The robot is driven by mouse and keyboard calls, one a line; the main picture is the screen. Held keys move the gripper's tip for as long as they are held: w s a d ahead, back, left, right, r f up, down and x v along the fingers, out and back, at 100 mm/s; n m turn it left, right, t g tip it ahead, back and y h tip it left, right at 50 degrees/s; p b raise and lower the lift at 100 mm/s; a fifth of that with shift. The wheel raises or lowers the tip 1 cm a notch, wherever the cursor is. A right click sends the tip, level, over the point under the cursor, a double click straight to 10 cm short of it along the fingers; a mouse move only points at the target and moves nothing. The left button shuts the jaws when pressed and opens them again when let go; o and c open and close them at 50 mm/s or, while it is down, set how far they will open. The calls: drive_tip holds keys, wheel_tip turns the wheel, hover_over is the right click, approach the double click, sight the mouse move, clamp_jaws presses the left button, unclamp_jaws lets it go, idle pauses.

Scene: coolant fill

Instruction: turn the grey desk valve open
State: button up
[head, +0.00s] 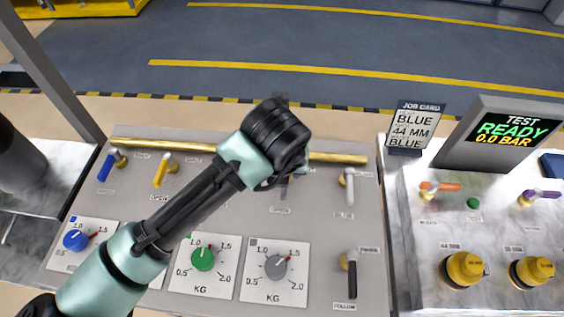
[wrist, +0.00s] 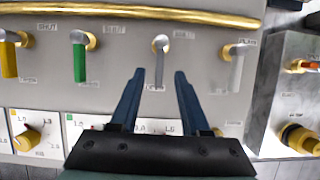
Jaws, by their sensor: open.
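The grey desk valve (wrist: 160,48) is in the wrist view, on the panel below the brass pipe. Its slim grey lever points down in the picture, its lower end lying between the fingertips of my gripper (wrist: 159,74). The fingers are spread, one to each side of the lever, with a visible gap on both sides. I cannot tell the height of the fingers over the lever. In the head view my arm's dark wrist covers most of the grey valve (head: 284,189) and hides my fingers.
In the wrist view a green valve (wrist: 79,60) and a yellow valve (wrist: 8,55) stand left, a white valve (wrist: 237,68) right. The brass pipe (wrist: 130,12) runs behind them. The head view shows the grey dial (head: 276,267) and a display reading READY, 0.0 BAR (head: 513,129).

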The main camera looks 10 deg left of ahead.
drive_tip(key=v, duration=0.6)
drive_tip(key=shift+r, duration=0.3)
drive_tip(key=shift+s, duration=0.1)
